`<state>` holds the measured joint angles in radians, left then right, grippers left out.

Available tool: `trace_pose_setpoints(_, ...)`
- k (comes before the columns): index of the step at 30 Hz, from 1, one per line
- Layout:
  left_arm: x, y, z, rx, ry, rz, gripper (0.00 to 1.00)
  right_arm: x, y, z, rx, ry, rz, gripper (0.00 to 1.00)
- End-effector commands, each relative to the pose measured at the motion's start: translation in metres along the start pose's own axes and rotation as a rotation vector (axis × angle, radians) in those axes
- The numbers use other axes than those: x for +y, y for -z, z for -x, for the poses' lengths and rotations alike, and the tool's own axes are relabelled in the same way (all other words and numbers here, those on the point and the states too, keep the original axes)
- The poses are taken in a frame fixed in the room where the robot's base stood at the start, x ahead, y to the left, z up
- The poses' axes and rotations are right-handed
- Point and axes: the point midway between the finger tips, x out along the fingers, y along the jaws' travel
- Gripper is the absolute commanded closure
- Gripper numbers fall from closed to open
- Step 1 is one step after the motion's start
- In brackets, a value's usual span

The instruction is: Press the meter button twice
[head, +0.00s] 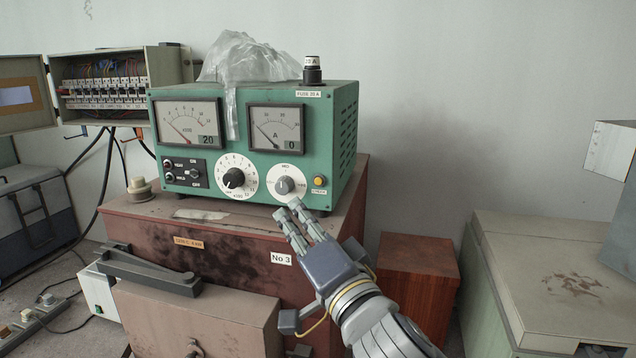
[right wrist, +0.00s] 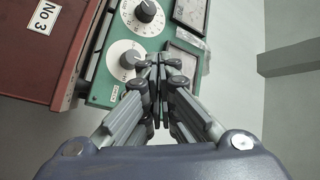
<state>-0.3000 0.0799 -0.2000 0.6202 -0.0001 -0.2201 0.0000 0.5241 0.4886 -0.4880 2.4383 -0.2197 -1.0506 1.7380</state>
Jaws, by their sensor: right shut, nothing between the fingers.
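The green meter (head: 335,122) stands on a reddish-brown cabinet, with two dials on its front face. A small yellow button (head: 319,181) sits at the lower right of that face, right of a round white knob plate (head: 287,183). My right gripper (head: 288,208) is shut and empty, its fingertips in front of the lower edge of the face, below and left of the button. In the right wrist view the shut fingers (right wrist: 157,62) point at the green panel (right wrist: 104,82) beside a knob; the button cannot be made out there. My left gripper is not in view.
The reddish-brown cabinet (head: 240,250) carries a "No 3" label. A crumpled clear plastic cover (head: 245,60) and a fuse (head: 312,72) are on top of the meter. An open wiring box (head: 120,82) stands left; a pale case (head: 540,275) stands right.

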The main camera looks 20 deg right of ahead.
Motion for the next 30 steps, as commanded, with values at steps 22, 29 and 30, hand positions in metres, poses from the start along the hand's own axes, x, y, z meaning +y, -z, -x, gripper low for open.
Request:
trace_pose_setpoints(22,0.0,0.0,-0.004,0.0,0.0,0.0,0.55,0.024,0.024,-0.032,0.003,-0.003,0.006,1.0)
trace_pose_setpoints(29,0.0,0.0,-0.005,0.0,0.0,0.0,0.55,0.038,0.038,-0.052,0.001,-0.002,0.0,1.0)
trace_pose_setpoints(30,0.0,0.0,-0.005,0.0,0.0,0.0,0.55,0.04,0.039,-0.054,0.001,-0.002,0.0,1.0)
